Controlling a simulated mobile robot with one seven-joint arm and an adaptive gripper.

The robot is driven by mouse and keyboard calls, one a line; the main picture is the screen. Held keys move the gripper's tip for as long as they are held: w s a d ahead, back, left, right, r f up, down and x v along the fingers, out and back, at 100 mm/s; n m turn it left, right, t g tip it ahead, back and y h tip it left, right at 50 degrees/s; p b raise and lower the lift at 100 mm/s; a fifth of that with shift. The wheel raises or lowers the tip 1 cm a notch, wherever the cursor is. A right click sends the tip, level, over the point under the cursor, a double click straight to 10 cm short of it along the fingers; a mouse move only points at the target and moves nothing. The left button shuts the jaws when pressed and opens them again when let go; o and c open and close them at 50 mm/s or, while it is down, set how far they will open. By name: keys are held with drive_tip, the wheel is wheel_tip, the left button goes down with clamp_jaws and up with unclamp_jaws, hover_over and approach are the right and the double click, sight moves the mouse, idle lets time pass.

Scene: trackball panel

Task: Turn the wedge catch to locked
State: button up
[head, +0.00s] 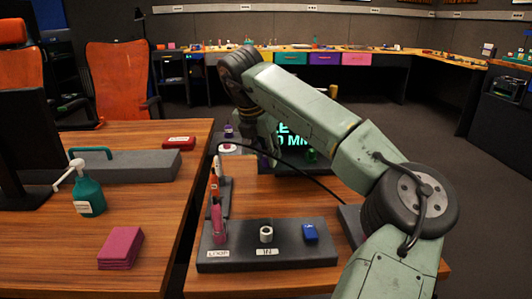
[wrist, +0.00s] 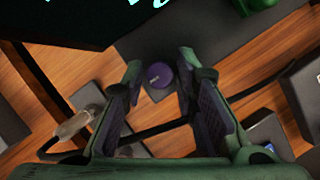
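I cannot tell for sure which part is the wedge catch. In the wrist view a round purple knob (wrist: 158,75) with a small pale mark stands on a dark grey panel, seen between the fingertips of my gripper (wrist: 160,62). The fingers are apart, with dark gaps on both sides of the knob; whether they touch it is not clear. The knob is not clearly visible there.
A grey panel (head: 290,256) nearer me carries a pink handle (head: 219,222), a white knob (head: 266,234) and a blue part (head: 310,233). A dark cable crosses the table. A green part (head: 311,154) stands right of my gripper. A teal pump bottle (head: 89,195) is on the left desk.

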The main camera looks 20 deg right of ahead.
drive_tip(key=shift+o, duration=1.3)
drive_tip(key=shift+r, duration=0.1)
drive_tip(key=v, duration=1.1)
drive_tip(key=shift+a+r, duration=0.2)
drive_tip(key=shift+r, duration=0.15)
drive_tip(key=shift+s+f, duration=0.1)
drive_tip(key=shift+s, duration=0.15)
